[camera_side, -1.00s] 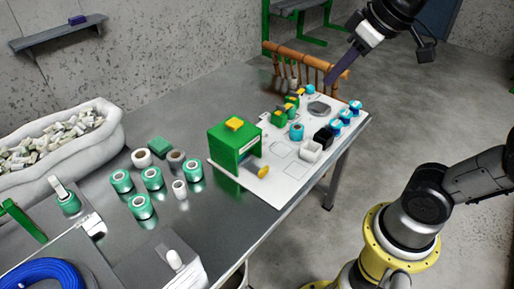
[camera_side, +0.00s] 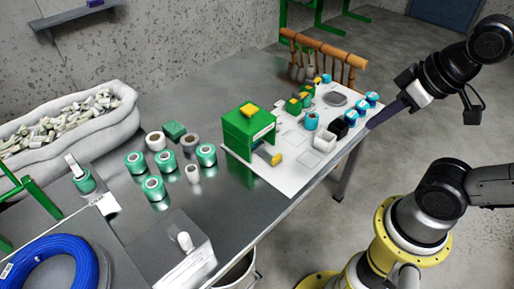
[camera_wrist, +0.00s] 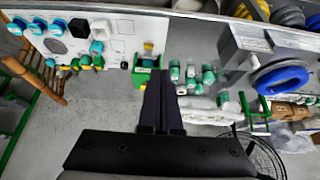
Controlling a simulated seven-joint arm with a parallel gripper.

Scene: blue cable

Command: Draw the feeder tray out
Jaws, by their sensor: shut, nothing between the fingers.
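The green feeder box (camera_side: 243,137) stands on the white board with a yellow piece on its top. A yellow-ended handle (camera_side: 276,159) sticks out low at its front; I take this as the feeder tray's, and how far the tray is out I cannot tell. In the wrist view the green box (camera_wrist: 140,78) is partly hidden behind my fingers. My gripper (camera_side: 373,125) has long dark purple fingers, shut and empty. In the side view it appears at the board's right edge, apart from the feeder. The fingers also show in the wrist view (camera_wrist: 160,76), pointing toward the board.
The white board (camera_side: 290,178) carries blue-topped pieces (camera_side: 366,101), a black block (camera_side: 339,128), a white open box (camera_side: 324,141) and smaller green pieces. Several green spools (camera_side: 153,188) stand left on the metal table. A wooden rail (camera_side: 325,55) is at the back.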

